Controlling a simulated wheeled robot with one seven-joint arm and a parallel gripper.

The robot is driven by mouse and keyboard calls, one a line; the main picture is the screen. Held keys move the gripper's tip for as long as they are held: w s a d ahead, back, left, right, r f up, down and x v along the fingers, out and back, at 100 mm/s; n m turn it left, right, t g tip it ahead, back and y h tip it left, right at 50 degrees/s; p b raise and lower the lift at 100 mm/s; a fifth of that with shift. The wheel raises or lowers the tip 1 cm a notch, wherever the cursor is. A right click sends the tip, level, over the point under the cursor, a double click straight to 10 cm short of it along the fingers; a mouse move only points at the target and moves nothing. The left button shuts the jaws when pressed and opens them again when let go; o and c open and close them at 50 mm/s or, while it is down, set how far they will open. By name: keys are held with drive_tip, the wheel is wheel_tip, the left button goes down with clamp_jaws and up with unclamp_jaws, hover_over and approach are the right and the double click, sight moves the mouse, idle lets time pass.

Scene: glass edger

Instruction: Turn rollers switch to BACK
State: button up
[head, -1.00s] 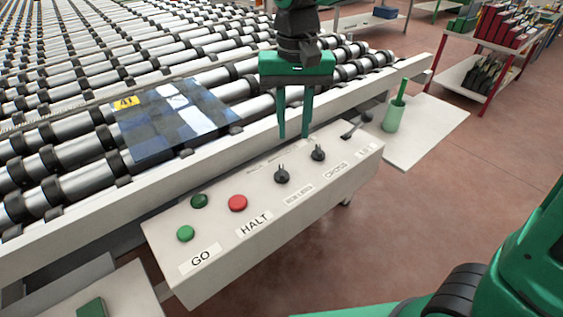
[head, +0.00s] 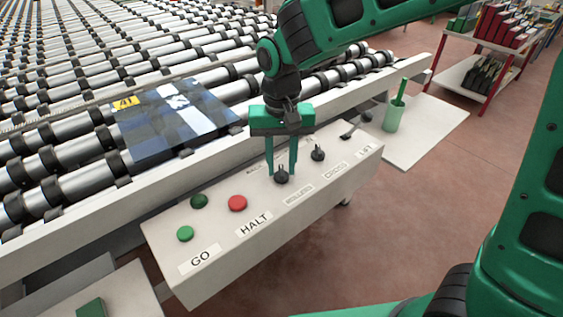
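The rollers switch appears to be the left black rotary knob (head: 281,178) on the sloping white control panel (head: 215,265). The small label (head: 299,196) below it is too blurred to read for sure. My gripper (head: 281,173) points down over this knob, with one finger on its left and one on its right. The fingers look spread about as wide as before, and I cannot tell whether they touch the knob. The knob's pointer direction is partly hidden and too small to read.
Green buttons (head: 185,233) and a red HALT button (head: 237,203) lie left of the knob. A second knob (head: 318,153) and a lever (head: 356,126) lie right. Behind is the roller conveyor with a dark glass pane (head: 160,140). A green cup (head: 393,118) stands right.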

drive_tip(key=shift+f, duration=0.1)
clamp_jaws()
drive_tip(key=shift+n, duration=0.3)
drive_tip(key=n, duration=0.6)
drive_tip(key=shift+d, duration=0.1)
drive_tip(key=n, duration=0.4)
drive_tip(key=shift+w, duration=0.1)
drive_tip(key=shift+n, duration=1.6)
drive_tip(key=shift+w, duration=0.1)
